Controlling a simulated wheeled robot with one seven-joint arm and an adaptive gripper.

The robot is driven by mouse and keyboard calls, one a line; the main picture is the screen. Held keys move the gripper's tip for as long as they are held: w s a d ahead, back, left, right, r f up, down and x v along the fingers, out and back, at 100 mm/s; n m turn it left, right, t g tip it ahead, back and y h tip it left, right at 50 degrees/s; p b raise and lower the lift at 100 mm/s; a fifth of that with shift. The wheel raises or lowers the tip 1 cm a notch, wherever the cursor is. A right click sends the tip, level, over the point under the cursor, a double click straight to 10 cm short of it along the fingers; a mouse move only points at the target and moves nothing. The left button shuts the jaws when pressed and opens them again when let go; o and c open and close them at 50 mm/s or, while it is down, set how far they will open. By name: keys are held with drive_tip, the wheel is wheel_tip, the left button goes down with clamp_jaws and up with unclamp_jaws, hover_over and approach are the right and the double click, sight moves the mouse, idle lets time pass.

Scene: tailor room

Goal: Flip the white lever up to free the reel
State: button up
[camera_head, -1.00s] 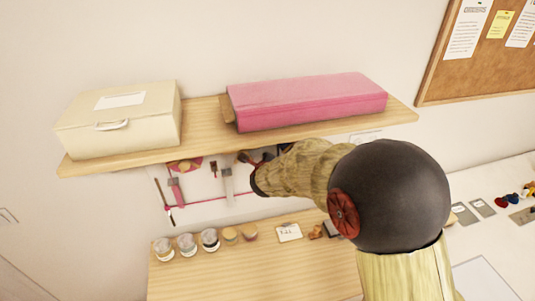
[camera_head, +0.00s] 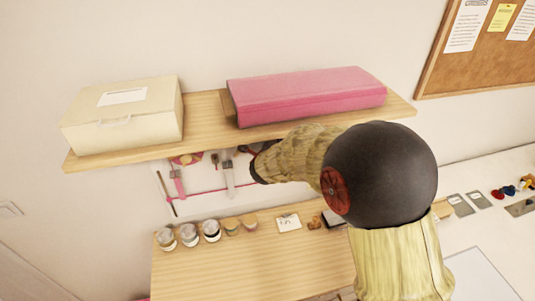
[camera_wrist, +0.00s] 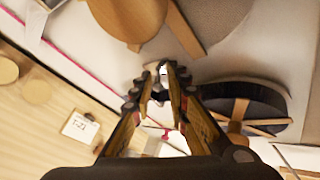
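In the wrist view, my gripper (camera_wrist: 160,82) has its two dark, ridged fingertips close together. A small white piece (camera_wrist: 163,70) shows at the tips; it may be the lever, but I cannot tell whether the fingers touch it. A dark round reel (camera_wrist: 240,108) with wooden bars is just right of the fingers, and a tan round reel (camera_wrist: 130,14) is at the top. In the head view, my arm reaches under the shelf and hides the reels and most of my gripper. An upright pale strip (camera_head: 229,181) hangs on the board left of it.
A wooden shelf (camera_head: 205,128) carrying a cream box (camera_head: 122,116) and a pink box (camera_head: 308,97) hangs just above my arm. Below is a wooden tabletop (camera_head: 250,275) with several jars (camera_head: 188,235) and a small card (camera_head: 289,222). A pink cord (camera_wrist: 60,55) crosses the wrist view.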

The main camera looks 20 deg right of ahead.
drive_tip(key=shift+o, duration=0.7)
drive_tip(key=shift+f, duration=0.15)
drive_tip(key=shift+s+f+b, duration=0.1)
drive_tip(key=shift+f+b, duration=0.15)
drive_tip(key=shift+b, duration=0.85)
drive_tip(key=b, duration=0.1)
drive_tip(key=t+b, duration=0.1)
drive_tip(key=b, duration=0.1)
drive_tip(key=shift+s+f, duration=0.1)
drive_tip(key=shift+f, duration=0.15)
drive_tip(key=t+b, duration=0.1)
drive_tip(key=b, duration=0.5)
drive_tip(key=shift+f+t+b, duration=0.25)
drive_tip(key=shift+t+b, duration=0.05)
drive_tip(key=shift+t, duration=0.1)
